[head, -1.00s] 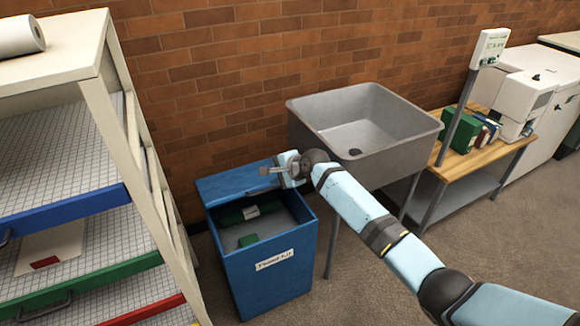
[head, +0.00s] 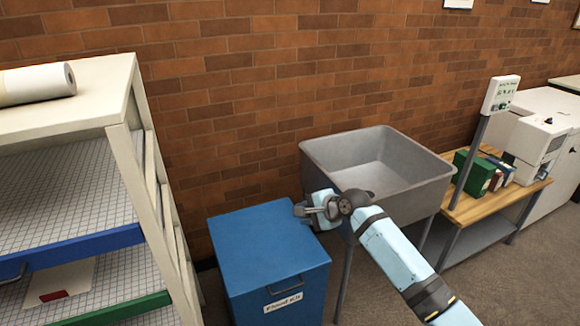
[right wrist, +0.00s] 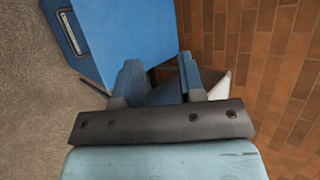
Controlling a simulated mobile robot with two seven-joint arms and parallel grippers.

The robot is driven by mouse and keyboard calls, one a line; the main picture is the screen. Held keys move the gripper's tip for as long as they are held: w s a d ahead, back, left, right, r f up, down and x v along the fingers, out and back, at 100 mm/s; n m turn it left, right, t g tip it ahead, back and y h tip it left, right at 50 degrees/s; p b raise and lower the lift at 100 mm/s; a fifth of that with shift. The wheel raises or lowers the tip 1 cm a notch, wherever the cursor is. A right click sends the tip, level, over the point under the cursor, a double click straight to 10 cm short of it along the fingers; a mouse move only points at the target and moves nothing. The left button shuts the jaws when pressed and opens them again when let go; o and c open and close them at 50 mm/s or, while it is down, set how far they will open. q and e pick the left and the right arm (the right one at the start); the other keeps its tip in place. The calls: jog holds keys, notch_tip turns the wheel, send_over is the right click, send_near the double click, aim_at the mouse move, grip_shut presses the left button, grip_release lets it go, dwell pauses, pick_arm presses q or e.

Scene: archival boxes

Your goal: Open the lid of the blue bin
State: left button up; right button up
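The blue bin (head: 278,300) stands on the floor between the shelf unit and the sink, with a white label on its front. Its blue lid (head: 262,245) lies flat over the top, so the inside is hidden. My right gripper (head: 303,211) is at the lid's right side near the back corner; I cannot tell whether it touches. In the right wrist view, its two fingers (right wrist: 158,82) are apart with nothing held between them, and the blue bin (right wrist: 125,35) lies beyond them. My left gripper is not in view.
A grey sink (head: 375,180) stands right beside the bin, close behind my right gripper. A cream shelf unit (head: 125,95) with coloured drawers is on the left. A wooden bench (head: 470,207) with boxes is at the right. A brick wall (head: 240,100) closes the back.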

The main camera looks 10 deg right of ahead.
jog(key=s+d+f+n+t+h, duration=0.1)
jog(key=s+f+n, duration=0.2)
jog(key=s+f, duration=0.45)
jog(key=s+d+f+n+h, duration=0.15)
jog(key=s+f+n, duration=0.25)
jog(key=s, duration=0.7)
jog(key=s+d+f+n+t, duration=0.1)
jog(key=s+d+f+n, duration=0.15)
jog(key=s+f, duration=0.5)
jog(key=s+d+r+n+h, duration=0.1)
jog(key=s+n, duration=0.1)
jog(key=s, duration=0.5)
jog(key=s+d+n+h, duration=0.1)
jog(key=s+d+n, duration=0.15)
jog(key=s, duration=0.35)
notch_tip(320, 180, up, 13)
jog(key=s+n+t+p, duration=0.1)
jog(key=p, duration=1.3)
jog(key=shift+p, duration=0.4)
jog(key=shift+r, duration=0.2)
jog(key=c, duration=0.3)
grip_shut()
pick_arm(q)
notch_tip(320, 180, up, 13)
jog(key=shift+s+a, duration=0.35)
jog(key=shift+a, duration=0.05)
pick_arm(e)
jog(key=shift+f, duration=0.2)
